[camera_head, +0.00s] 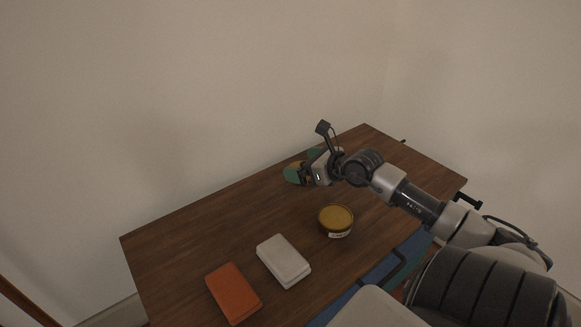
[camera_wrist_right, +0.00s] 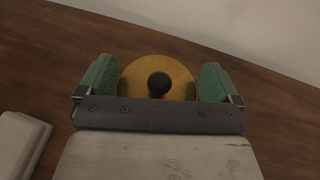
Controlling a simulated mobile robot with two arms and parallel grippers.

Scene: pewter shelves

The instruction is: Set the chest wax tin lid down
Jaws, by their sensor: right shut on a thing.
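The golden round tin lid with a black knob (camera_wrist_right: 138,78) sits between the green fingers of my right gripper (camera_wrist_right: 158,84) in the right wrist view. In the head view my right gripper (camera_head: 302,166) is at the far side of the table, shut on the lid, which is mostly hidden there by the fingers. Whether the lid touches the table I cannot tell. The open wax tin (camera_head: 336,219), dark with yellow wax and a pale label, stands upright on the table, nearer than the gripper and apart from it. My left gripper is not in view.
The brown wooden table (camera_head: 185,238) stands near the wall. A white block (camera_head: 284,260) and an orange block (camera_head: 233,292) lie on its near left part. The white one also shows in the wrist view (camera_wrist_right: 20,140). The table's left and middle back are clear.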

